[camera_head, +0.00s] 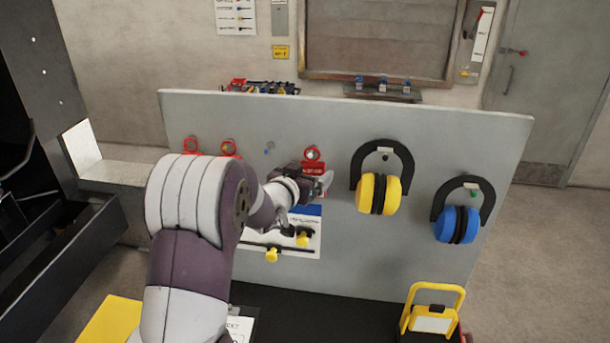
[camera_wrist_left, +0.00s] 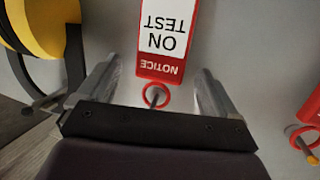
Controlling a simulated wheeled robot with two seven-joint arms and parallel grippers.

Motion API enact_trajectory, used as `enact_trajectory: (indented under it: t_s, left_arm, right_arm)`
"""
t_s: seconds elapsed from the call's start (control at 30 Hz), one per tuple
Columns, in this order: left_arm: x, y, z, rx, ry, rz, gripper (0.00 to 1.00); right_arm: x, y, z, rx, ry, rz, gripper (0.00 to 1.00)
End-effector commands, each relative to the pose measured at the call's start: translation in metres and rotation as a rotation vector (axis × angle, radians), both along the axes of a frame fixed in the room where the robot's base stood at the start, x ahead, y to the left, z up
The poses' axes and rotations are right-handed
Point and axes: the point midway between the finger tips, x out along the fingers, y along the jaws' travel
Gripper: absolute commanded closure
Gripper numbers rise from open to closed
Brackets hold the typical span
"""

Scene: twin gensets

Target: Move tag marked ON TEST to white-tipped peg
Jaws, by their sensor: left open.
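The ON TEST tag (camera_wrist_left: 165,42), red and white with a NOTICE band, hangs by its red ring from a peg (camera_wrist_left: 152,97) in the left wrist view, where it looks upside down. In the head view the tag (camera_head: 312,167) is partly behind my left gripper (camera_head: 322,183). My left gripper (camera_wrist_left: 155,85) is open, with one finger on each side of the tag's ring end; I cannot see contact. My right gripper is not in view.
The upright grey board (camera_head: 440,135) also carries two other red tags (camera_head: 190,146) (camera_head: 228,148), a bare blue-tipped peg (camera_head: 269,147), yellow ear defenders (camera_head: 378,193) and blue ear defenders (camera_head: 457,224). A yellow-handled item (camera_head: 432,310) stands in front, at lower right.

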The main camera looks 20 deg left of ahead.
Motion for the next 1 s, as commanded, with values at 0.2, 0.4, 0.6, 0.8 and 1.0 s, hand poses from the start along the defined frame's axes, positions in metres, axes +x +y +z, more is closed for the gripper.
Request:
enact_trajectory:
  t_s: [0.2,0.4,0.6,0.8,1.0]
  left_arm:
    - [-0.024,0.001,0.002,0.002,-0.004,0.003,0.07]
    - [-0.073,0.001,0.012,0.003,-0.005,0.002,0.07]
    - [-0.110,0.001,0.023,0.002,-0.003,0.002,0.07]
    - [-0.124,0.001,0.026,0.000,0.000,0.000,0.07]
    - [-0.126,0.007,0.019,0.042,0.036,0.019,0.07]
  right_arm:
    - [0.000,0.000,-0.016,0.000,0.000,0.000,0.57]
    - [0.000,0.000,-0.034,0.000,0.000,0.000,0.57]
    - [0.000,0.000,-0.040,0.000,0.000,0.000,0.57]
    - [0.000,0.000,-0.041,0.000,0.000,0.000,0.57]
    - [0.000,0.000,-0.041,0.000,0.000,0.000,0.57]
